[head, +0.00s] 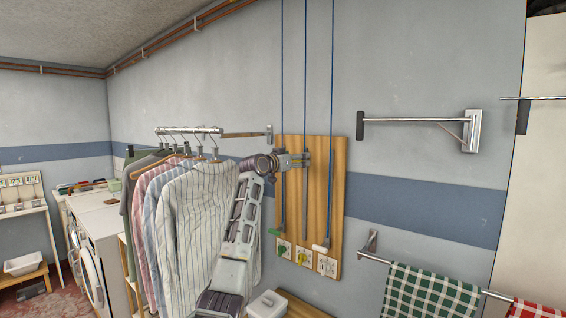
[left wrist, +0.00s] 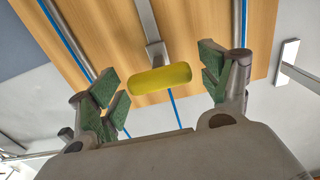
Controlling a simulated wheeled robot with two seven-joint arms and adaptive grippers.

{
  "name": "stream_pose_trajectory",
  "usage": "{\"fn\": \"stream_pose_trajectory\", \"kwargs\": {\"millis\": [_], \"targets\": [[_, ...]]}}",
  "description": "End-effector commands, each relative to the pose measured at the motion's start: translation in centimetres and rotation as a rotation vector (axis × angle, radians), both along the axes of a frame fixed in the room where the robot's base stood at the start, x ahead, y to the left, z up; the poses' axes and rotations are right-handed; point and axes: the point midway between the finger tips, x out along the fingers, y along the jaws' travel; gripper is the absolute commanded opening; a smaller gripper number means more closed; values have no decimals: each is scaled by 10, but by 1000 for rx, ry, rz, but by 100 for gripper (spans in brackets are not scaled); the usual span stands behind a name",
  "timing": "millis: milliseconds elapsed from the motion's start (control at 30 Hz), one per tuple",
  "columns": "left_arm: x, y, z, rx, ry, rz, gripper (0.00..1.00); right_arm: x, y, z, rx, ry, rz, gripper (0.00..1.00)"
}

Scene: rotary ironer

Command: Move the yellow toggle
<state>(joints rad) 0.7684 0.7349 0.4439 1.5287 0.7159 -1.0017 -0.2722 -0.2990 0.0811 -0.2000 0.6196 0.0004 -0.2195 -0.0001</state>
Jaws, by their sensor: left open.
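The yellow toggle (left wrist: 160,78) shows in the left wrist view as a yellow bar grip on a grey metal stem, in front of the wooden board. It lies between the two green-padded fingers of my left gripper (left wrist: 160,88), with a gap on each side. My left gripper is open and not closed on it. In the head view my left gripper (head: 300,160) is up at the upper part of the board (head: 318,190). I cannot make out the yellow grip there. My right gripper is not in view.
A green grip (head: 275,232) and a white grip (head: 320,247) hang low on the board, near several small plates. Blue cords run up the wall. Shirts (head: 195,220) hang close to the left of my arm. A rail with checked cloths (head: 430,297) is at the right.

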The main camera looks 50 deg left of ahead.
Motion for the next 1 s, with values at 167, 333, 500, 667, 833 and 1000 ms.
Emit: {"fn": "stream_pose_trajectory", "kwargs": {"millis": [167, 333, 500, 667, 833, 1000], "targets": [[-11, -2, 0, 2, 0, 1, 79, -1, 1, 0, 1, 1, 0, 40], [-26, -6, 0, 2, 0, 1, 79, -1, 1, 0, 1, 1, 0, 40], [-43, -10, 0, 1, -1, 0, 79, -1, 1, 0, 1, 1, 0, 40], [-59, -14, 0, 2, -1, 1, 79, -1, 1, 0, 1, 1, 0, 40], [-78, -19, 0, 1, -2, 1, 79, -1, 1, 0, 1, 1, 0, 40], [-96, -23, 0, 1, -3, 0, 79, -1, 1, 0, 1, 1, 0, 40]]}}
